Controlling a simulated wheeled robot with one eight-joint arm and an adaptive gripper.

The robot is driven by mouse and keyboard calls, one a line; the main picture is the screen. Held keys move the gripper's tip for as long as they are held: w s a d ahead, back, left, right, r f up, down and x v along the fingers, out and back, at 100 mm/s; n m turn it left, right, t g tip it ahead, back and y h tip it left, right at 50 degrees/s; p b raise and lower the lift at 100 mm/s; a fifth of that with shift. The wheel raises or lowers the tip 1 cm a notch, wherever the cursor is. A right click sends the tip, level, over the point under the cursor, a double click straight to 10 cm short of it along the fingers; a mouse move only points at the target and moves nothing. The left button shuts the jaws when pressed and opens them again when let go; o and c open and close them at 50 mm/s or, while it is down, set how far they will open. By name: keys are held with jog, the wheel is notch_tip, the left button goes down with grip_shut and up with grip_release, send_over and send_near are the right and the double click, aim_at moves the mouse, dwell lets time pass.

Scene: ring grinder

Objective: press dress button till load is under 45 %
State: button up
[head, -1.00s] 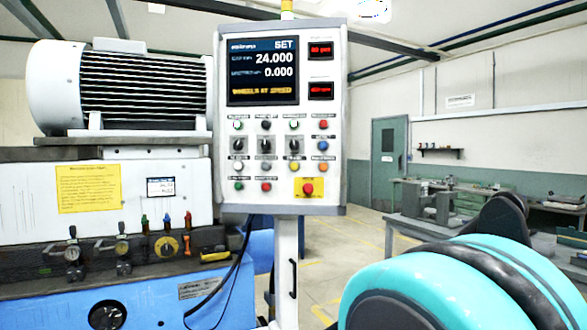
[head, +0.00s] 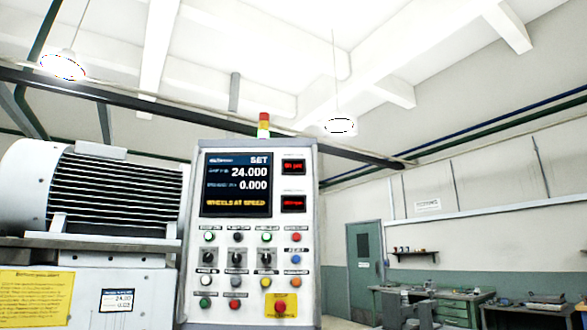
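The control panel (head: 213,268) stands upright in the lower middle of the head view. Its screen (head: 237,184) reads SET, 24.000 and 0.000, with "WHEELS AT SPEED" in yellow. Two small red displays (head: 293,167) sit to the right of the screen; their digits are too small to read surely. Below are rows of lamps, knobs and buttons, among them a blue button (head: 295,238) and an orange button (head: 295,282). I cannot read which one is the dress button. A red stop button (head: 281,307) sits on a yellow plate. My gripper is not in view.
A large white finned motor (head: 90,195) sits on the machine left of the panel. A stack light (head: 264,125) rises above the panel. At the right are a green door (head: 365,258) and workbenches (head: 455,300) farther back.

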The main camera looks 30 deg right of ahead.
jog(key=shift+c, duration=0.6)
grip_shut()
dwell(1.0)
